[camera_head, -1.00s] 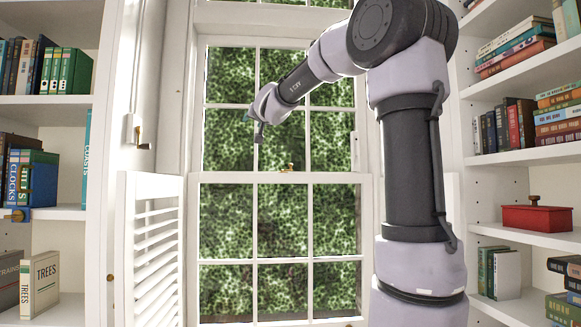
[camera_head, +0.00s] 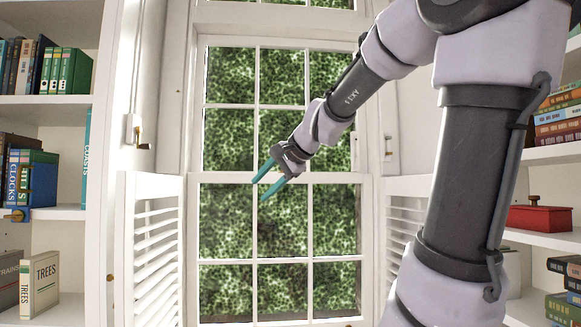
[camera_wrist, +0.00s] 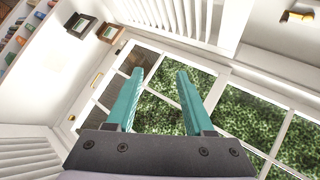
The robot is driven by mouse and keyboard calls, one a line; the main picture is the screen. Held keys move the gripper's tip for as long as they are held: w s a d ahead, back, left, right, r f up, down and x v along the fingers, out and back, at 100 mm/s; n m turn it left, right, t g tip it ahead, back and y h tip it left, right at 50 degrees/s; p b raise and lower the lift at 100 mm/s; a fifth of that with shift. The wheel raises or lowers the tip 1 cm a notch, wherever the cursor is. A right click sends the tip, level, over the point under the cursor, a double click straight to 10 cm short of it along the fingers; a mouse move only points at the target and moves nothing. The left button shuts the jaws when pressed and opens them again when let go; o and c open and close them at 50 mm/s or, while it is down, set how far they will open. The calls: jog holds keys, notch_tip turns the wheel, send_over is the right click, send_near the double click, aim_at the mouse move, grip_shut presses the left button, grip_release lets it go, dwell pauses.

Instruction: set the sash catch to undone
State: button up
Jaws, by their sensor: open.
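The sash window (camera_head: 330,178) has two sashes that meet at a white rail across the middle. The sash catch, a small brass piece on that rail, is hidden behind my gripper in the head view. I cannot make it out in the wrist view, so its setting does not show. My gripper (camera_head: 260,189) is in front of the rail, left of the window's middle, with teal fingers pointing down and left. The fingers are apart and empty in the wrist view (camera_wrist: 160,72), with window panes and foliage behind them.
White louvred shutters (camera_head: 153,250) stand at both sides of the lower window. Bookshelves flank the window, with a red box (camera_head: 540,218) on the right one. The space before the lower panes is clear.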

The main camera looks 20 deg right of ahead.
jog(key=w+d+r+m+t, duration=0.1)
jog(key=w+d+r+m, duration=0.15)
jog(key=w, duration=0.25)
jog(key=w+d+r+m+t, duration=0.1)
jog(key=w+d+r+m, duration=0.1)
jog(key=w+m, duration=0.3)
jog(key=w+d+r+m+t, duration=0.1)
jog(key=w+d+r+m, duration=0.1)
jog(key=w, duration=0.4)
jog(key=w+d+r+m+t+h, duration=0.2)
jog(key=w+d+m+t+h, duration=0.25)
jog(key=w+d+m, duration=1.15)
jog(key=shift+n+t+y, duration=0.25)
jog(key=shift+n+t, duration=0.1)
jog(key=shift+n, duration=0.5)
jog(key=w, duration=0.3)
jog(key=w+d, duration=0.1)
jog(key=w, duration=0.3)
jog(key=w+d, duration=0.1)
jog(key=w, duration=0.3)
jog(key=shift+d+r, duration=0.15)
jog(key=shift+r, duration=0.1)
grip_shut()
